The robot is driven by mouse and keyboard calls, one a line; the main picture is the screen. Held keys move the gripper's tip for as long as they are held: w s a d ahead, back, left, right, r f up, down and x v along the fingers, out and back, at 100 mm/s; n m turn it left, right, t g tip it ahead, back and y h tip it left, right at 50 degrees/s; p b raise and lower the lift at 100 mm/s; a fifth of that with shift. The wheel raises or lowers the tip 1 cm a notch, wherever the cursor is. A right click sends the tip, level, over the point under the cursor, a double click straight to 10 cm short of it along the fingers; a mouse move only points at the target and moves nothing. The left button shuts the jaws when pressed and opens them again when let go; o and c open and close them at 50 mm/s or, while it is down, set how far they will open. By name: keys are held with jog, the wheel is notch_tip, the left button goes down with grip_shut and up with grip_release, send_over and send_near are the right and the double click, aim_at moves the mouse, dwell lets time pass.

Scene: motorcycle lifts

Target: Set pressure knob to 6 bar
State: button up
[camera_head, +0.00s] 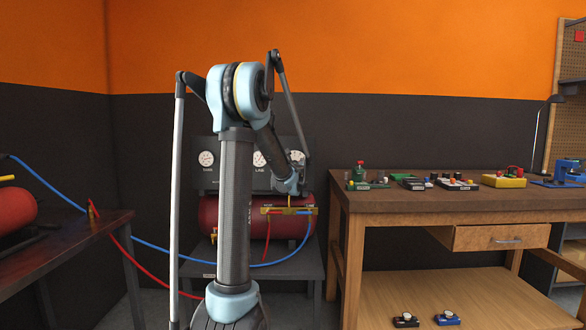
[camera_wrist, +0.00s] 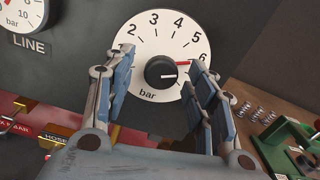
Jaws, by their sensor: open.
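The pressure knob (camera_wrist: 160,72) is black and round, at the centre of a white dial (camera_wrist: 152,38) marked in bar. In the head view my gripper (camera_head: 293,187) is in front of the panel, just below the rightmost white dial (camera_head: 297,157), which my arm partly covers.
The LINE gauge (camera_wrist: 18,12) is left of the dial. A red tank (camera_head: 208,215) stands below the panel, with red and blue hoses. A wooden workbench (camera_head: 460,205) with tools stands to the right; a green device (camera_wrist: 290,148) on it is close to my gripper.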

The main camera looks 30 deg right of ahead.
jog(key=shift+x, duration=0.9)
jog(key=c, duration=1.1)
jog(key=shift+n, duration=0.5)
jog(key=o, duration=1.1)
